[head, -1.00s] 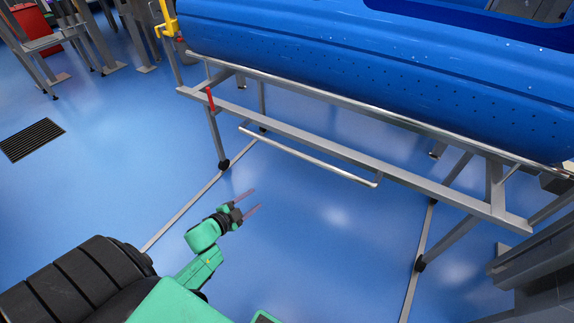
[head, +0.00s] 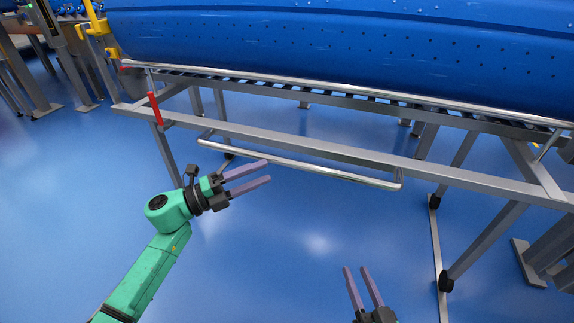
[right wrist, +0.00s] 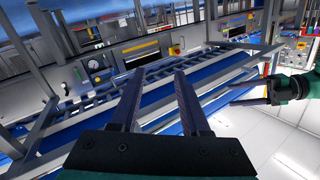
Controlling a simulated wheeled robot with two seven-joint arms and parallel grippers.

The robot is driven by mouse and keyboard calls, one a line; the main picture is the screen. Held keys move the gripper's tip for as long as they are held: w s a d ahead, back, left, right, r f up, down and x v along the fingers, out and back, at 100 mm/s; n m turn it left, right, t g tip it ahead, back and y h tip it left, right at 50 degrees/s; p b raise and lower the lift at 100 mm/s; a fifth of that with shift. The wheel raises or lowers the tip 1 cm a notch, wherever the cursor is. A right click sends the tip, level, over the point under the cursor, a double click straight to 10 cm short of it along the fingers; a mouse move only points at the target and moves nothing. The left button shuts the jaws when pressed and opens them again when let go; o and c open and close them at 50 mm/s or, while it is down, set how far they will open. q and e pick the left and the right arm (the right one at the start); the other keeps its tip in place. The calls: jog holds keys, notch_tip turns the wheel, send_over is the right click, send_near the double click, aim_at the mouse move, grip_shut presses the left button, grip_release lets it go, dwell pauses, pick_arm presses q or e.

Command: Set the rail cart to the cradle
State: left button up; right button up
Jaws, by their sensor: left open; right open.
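The rail cart (head: 300,143) is a grey steel frame with a row of rollers along its top and black wheels at its feet. A long blue perforated tub (head: 330,60) lies above the rollers. A silver handle bar (head: 300,166) runs along the cart's near side, and a red lever (head: 155,108) stands at its left end. My left gripper (head: 268,171) is open and empty, just in front of the handle's left part. My right gripper (head: 356,268) is open and empty, lower and nearer than the handle; its fingers also show in the right wrist view (right wrist: 159,73). I cannot identify the cradle.
Thin floor rails (head: 437,260) run under the cart's wheels. A yellow fitting (head: 97,22) is by the tub's left end. Grey stands (head: 75,70) are at the far left, and grey structure (head: 548,255) is at the right edge. The blue floor in front is clear.

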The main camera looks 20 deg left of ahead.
aim_at(287, 163)
pick_arm(q)
jog(key=b+x, duration=0.1)
jog(key=x, duration=0.6)
jog(key=shift+w+d, duration=0.25)
grip_shut()
pick_arm(e)
jog(key=w+r+t, duration=0.2)
jog(key=r, duration=0.5)
jog(key=w+d+r+t, duration=0.1)
jog(key=w+r+t, duration=0.1)
jog(key=r, duration=0.5)
jog(key=shift+w+n+t+y, duration=0.3)
jog(key=shift+w+n+y, duration=0.1)
jog(key=shift+w, duration=0.15)
